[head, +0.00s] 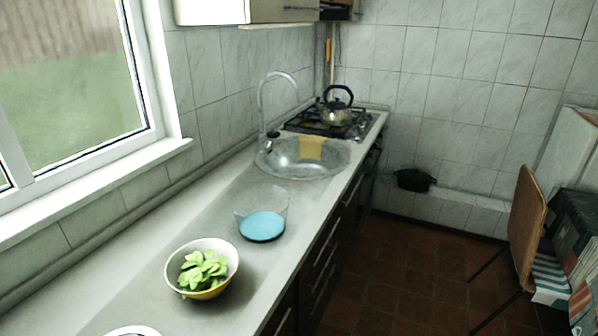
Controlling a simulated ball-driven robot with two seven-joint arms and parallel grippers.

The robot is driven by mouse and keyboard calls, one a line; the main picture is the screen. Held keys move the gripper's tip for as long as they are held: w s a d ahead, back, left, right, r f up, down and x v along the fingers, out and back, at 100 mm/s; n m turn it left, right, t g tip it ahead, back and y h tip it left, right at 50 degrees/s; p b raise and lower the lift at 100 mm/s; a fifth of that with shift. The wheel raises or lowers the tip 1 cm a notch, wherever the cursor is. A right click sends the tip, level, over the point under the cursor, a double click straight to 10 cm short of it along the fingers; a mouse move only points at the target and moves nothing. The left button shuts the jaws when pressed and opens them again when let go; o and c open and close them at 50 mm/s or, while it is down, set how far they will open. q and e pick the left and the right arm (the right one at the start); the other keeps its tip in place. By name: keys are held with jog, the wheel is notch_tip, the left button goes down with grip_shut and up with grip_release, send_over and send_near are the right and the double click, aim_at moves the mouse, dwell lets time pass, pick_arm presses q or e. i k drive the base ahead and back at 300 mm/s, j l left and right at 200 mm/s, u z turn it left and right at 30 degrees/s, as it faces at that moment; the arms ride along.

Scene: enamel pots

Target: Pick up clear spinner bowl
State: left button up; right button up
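The clear spinner bowl (277,206) is see-through and stands on the grey counter in the head view, between the sink and a bowl of green leaves. Its rim and walls are faint. A round light blue disc (262,227) shows at its lower part; I cannot tell whether the disc lies inside the bowl or is its base. Neither of my grippers shows in this view.
A white and yellow bowl (230,252) with green leaves (201,268) stands nearer on the counter (130,290). A white rim (133,331) is cut off at the bottom edge. Beyond are the sink (275,165), a yellow cloth (311,147) and a kettle (337,112) on the stove.

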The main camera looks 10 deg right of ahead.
aim_at(260, 212)
jog(key=i+l+u, duration=0.1)
jog(key=i+l, duration=0.4)
jog(key=i+l+u, duration=0.15)
jog(key=i+l, duration=0.4)
jog(key=i+l+u, duration=0.1)
jog(key=i+l, duration=0.4)
jog(key=i+l+u, duration=0.1)
jog(key=i+l, duration=0.35)
jog(key=l, duration=0.25)
